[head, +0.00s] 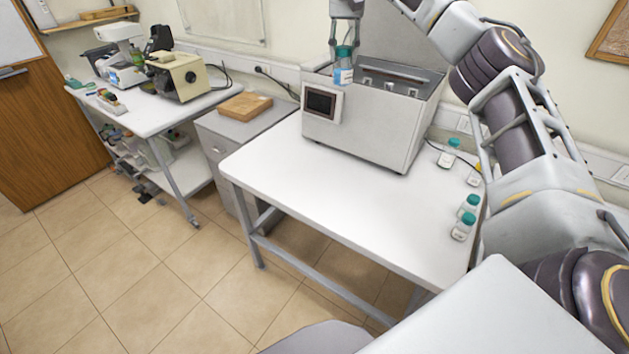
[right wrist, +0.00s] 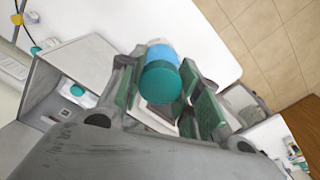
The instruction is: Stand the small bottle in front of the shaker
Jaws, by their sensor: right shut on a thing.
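The small bottle (head: 343,74) is clear with a teal cap and a blue-and-white label. My right gripper (head: 344,42) comes down from above, shut on it, and holds it upright at about the height of the shaker's top front edge. The shaker (head: 365,135) is a grey, open-topped box with a dark display at its front left; it stands on the white table (head: 290,165). In the right wrist view the bottle's teal cap (right wrist: 160,83) lies between the fingers of the gripper (right wrist: 165,95). My left gripper is out of view.
Several similar teal-capped bottles stand along the table's right side, one near the shaker (head: 449,154) and another near the front right (head: 463,228). The tabletop in front of the shaker is clear. A wooden box (head: 245,106) sits on a cabinet to the left.

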